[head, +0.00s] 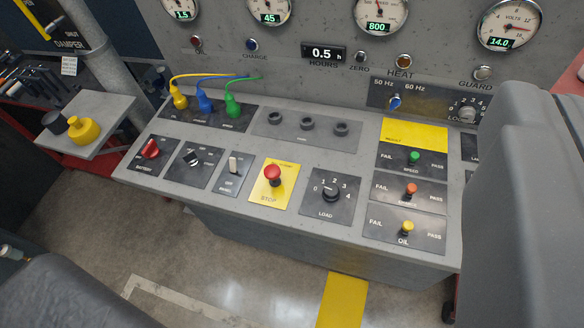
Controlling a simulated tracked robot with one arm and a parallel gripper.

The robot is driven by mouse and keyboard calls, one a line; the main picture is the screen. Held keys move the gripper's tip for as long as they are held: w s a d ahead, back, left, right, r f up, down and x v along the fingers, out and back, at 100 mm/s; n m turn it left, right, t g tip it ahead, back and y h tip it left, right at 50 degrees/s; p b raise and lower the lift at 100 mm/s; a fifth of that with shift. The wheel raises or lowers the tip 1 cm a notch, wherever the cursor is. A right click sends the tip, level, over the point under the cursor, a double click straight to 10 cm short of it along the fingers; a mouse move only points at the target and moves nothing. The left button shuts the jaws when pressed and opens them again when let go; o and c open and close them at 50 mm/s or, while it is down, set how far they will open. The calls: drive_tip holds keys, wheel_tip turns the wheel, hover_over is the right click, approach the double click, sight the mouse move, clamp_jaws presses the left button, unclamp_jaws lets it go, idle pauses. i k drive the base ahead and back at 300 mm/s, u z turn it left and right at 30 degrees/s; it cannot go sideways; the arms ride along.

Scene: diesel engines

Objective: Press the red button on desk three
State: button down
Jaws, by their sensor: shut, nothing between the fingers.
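A red mushroom button (273,174) stands raised on a yellow plate (268,193) marked STOP, near the front middle of a grey control desk (300,235). I cannot read a desk number. The button is in plain sight with nothing over it. A red turn knob (150,148) on the plate marked BATTERY sits farther left on the same desk. The fingertips of my gripper do not show in this view.
A switch (233,164) and a LOAD dial (329,190) flank the button. Coloured plugs (205,103) with cables stand behind. Gauges (380,15) line the back panel. Large grey shapes block the right edge and lower left corner. The floor in front is clear.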

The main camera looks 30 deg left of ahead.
sight(272, 173)
drive_tip(key=z, duration=0.25)
drive_tip(key=i, duration=0.3)
drive_tip(key=u, duration=1.1)
